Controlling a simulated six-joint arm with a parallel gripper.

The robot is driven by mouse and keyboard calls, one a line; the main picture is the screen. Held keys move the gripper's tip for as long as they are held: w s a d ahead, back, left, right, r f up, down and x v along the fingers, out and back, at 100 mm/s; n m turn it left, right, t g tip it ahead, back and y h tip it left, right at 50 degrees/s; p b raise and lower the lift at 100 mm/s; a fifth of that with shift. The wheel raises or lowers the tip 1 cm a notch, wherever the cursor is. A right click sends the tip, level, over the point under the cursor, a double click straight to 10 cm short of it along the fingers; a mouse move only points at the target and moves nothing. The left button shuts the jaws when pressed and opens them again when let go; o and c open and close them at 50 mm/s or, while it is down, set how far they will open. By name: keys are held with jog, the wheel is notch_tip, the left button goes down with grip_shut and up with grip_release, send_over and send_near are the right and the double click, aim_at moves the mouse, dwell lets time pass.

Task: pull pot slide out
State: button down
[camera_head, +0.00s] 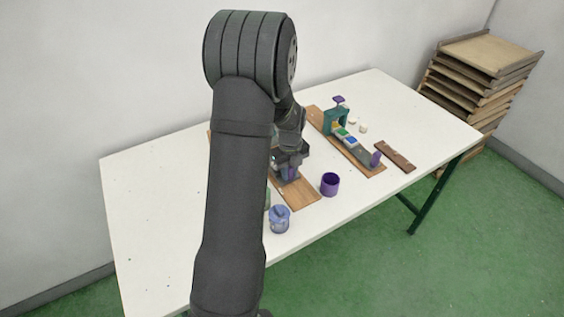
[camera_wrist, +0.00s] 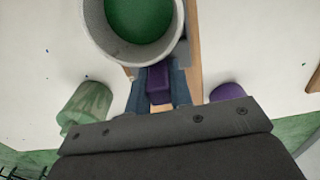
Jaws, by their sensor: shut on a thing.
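My gripper (camera_head: 289,172) is low over the left wooden board (camera_head: 305,194). In the wrist view its two blue-grey fingers are shut on a purple handle (camera_wrist: 158,84), one finger on each side. The handle stands just in front of a round grey-white pot (camera_wrist: 93,20) with green inside (camera_wrist: 138,15). This pot is cut off by the top edge of the wrist view and hidden behind my arm in the head view. I cannot see how the handle joins the slide beneath it.
A purple cup (camera_head: 330,185) stands close right of the gripper, a blue jar (camera_head: 279,220) nearer the front edge. A green cylinder (camera_wrist: 87,107) is to the left. Farther right, a second board (camera_head: 314,117) bears a teal frame (camera_head: 329,121). A dark strip (camera_head: 395,156) lies beyond.

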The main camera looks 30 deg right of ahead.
jog(key=s, duration=0.9)
jog(key=shift+s, duration=0.15)
jog(key=c, duration=1.3)
grip_release()
jog(key=shift+s, duration=0.1)
jog(key=shift+r, duration=0.35)
notch_tip(320, 180, up, 17)
jog(key=shift+f, duration=0.15)
jog(key=shift+f, duration=0.15)
